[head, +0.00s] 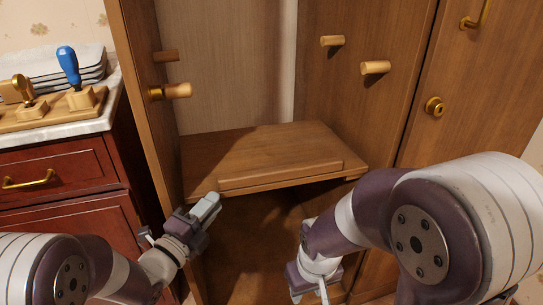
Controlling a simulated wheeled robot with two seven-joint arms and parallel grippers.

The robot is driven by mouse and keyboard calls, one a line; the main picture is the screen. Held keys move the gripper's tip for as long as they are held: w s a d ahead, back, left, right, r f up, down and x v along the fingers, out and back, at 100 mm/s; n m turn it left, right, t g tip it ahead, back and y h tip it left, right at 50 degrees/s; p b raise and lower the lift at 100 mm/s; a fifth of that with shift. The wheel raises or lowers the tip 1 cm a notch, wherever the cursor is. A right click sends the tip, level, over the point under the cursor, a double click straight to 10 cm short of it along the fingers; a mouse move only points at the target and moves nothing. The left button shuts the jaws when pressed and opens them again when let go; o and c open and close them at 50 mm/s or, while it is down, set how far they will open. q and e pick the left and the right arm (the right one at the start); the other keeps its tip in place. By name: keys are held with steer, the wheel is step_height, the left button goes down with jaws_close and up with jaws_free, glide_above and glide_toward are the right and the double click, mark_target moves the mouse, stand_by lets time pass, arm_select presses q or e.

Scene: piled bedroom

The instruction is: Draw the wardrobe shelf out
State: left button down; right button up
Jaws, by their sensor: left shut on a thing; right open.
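The wooden wardrobe shelf (225,150) lies inside the open wardrobe, roughly level, with a raised strip (285,177) along its front. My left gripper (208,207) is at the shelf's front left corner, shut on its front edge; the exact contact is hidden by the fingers. My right gripper (318,284) is low in front of the wardrobe, below the shelf's right part, open and apart from it. My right arm hides part of it, and its fingertips are hard to make out.
Wooden pegs stick out of the left wall (177,90) and right wall (375,67) above the shelf. A wardrobe door (455,90) with a brass knob stands at right. At left, a red-brown cabinet (60,165) carries a wooden rack (60,112) of stamps. Below the shelf is open space.

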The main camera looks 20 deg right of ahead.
arm_select(q)
steer(key=shift+r, duration=0.6)
steer(key=shift+f, duration=0.1)
steer(key=shift+f+b, duration=1.05)
steer(key=shift+f, duration=0.15)
steer(key=c, duration=1.2)
jaws_free()
steer(key=shift+s+a, duration=0.15)
